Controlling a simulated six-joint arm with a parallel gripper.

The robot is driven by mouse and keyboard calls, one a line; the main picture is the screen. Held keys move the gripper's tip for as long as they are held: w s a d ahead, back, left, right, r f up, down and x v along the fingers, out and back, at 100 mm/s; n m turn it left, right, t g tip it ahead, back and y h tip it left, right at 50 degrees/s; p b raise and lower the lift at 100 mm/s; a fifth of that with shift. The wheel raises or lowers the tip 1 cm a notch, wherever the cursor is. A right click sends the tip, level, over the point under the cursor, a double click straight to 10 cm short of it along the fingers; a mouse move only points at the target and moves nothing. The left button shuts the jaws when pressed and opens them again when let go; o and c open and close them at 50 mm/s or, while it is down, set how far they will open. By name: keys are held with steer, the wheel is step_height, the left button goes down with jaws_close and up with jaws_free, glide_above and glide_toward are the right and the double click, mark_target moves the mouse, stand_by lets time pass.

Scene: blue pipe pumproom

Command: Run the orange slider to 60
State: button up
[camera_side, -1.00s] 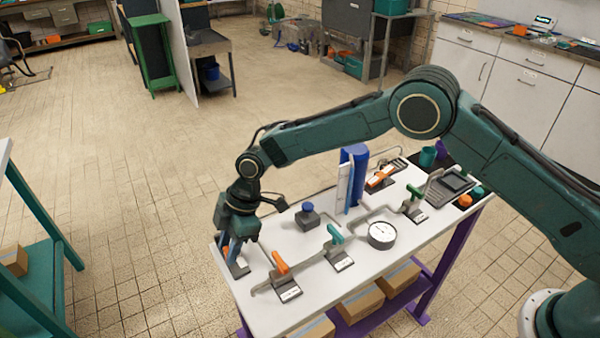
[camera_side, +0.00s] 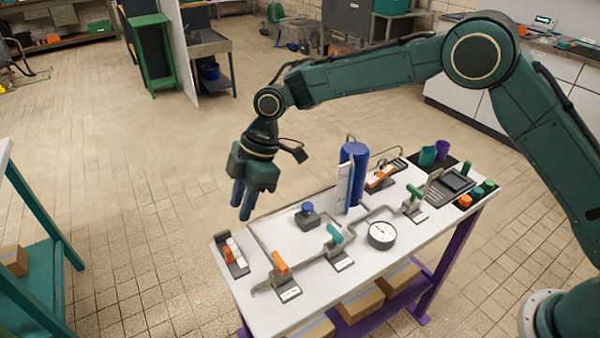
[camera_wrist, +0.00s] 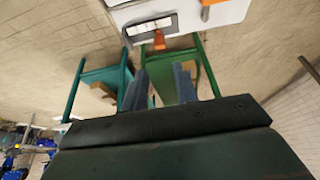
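A dark block with an orange part and white pieces (camera_side: 231,253) sits at the table's left end. In the wrist view, the block (camera_wrist: 150,29) shows a white strip, with its orange part (camera_wrist: 159,41) at the table edge. Another dark unit with an orange piece (camera_side: 380,177) lies at the back, beside the blue cylinder. I cannot read numbers on either, nor tell for certain which is the slider. My gripper (camera_side: 241,204) is above the left end, clear of the block. Its fingers (camera_wrist: 160,88) are apart with nothing held between them.
An orange-handled valve (camera_side: 280,264), a teal-handled valve (camera_side: 335,236), a gauge (camera_side: 382,235) and a blue-topped button box (camera_side: 307,217) stand on the white table (camera_side: 267,316). The blue cylinder (camera_side: 358,170) rises behind them. The air around my gripper is free.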

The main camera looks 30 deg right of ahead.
steer(key=shift+v, duration=1.1)
steer(key=s+d+r+m+t+h, duration=0.1)
steer(key=s+d+r+m+t, duration=0.1)
steer(key=s+d+r+m, duration=0.5)
steer(key=s+d+r+m+t+h, duration=0.15)
steer(key=s+d+r, duration=0.35)
steer(key=d+r, duration=0.6)
steer(key=s+d+f+m+t+h, duration=0.1)
steer(key=s+d+m, duration=0.3)
steer(key=s, duration=0.6)
steer(key=s+d+f+m+t+h, duration=0.1)
steer(key=s+d+m, duration=0.4)
steer(key=s+d, duration=0.4)
steer(key=shift+s+d+f, duration=0.25)
steer(key=shift+s+d, duration=0.05)
steer(key=shift+s, duration=0.8)
steer(key=shift+m, duration=0.25)
